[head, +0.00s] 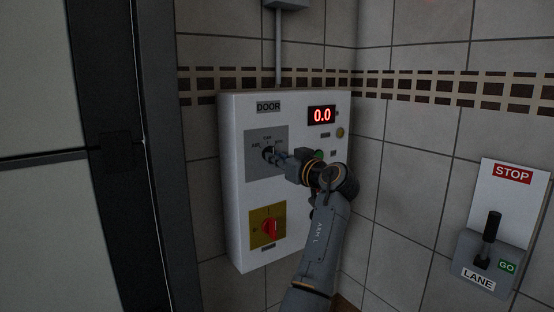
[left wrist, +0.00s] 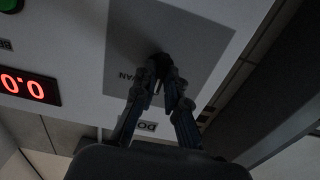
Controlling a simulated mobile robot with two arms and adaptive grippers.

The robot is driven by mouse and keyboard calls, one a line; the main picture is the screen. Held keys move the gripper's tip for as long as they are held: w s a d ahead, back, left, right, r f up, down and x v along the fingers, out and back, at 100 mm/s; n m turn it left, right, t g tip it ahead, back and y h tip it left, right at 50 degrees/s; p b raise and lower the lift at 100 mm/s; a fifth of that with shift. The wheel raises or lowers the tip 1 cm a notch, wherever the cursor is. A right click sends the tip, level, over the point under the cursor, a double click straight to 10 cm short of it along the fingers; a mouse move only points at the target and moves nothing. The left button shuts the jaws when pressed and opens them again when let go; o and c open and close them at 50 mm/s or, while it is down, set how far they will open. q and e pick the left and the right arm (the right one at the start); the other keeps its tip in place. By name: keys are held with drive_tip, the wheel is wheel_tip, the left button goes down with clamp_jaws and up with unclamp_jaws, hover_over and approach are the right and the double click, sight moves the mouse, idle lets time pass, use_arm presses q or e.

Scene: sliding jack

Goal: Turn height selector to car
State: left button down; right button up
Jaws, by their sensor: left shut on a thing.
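The height selector (head: 267,151) is a small dark knob on a grey plate (head: 256,172), in the upper left of the white DOOR panel (head: 236,215). Small labels stand around the knob; most are too small to read. In the left wrist view one label reads VAN. My left gripper (head: 271,154) reaches the knob from the right and is shut on it. In the left wrist view the fingertips (left wrist: 163,72) close around the dark knob (left wrist: 160,60), which they mostly hide, so its pointing direction cannot be told. My right gripper is not in view.
A red rotary switch (head: 270,229) on a yellow plate sits below the selector. A red display (head: 321,115) reads 0.0, and a green button (head: 318,155) is partly behind my wrist. A LANE lever box (head: 490,255) is at the right. A dark door frame (head: 110,150) stands left.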

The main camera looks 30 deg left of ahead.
use_arm(q)
drive_tip(key=shift+r, duration=0.3)
drive_tip(key=c, duration=1.4)
unclamp_jaws()
drive_tip(key=shift+f, duration=0.1)
drive_tip(key=shift+a+f, duration=0.1)
drive_tip(key=v, duration=1.2)
drive_tip(key=shift+f, duration=0.1)
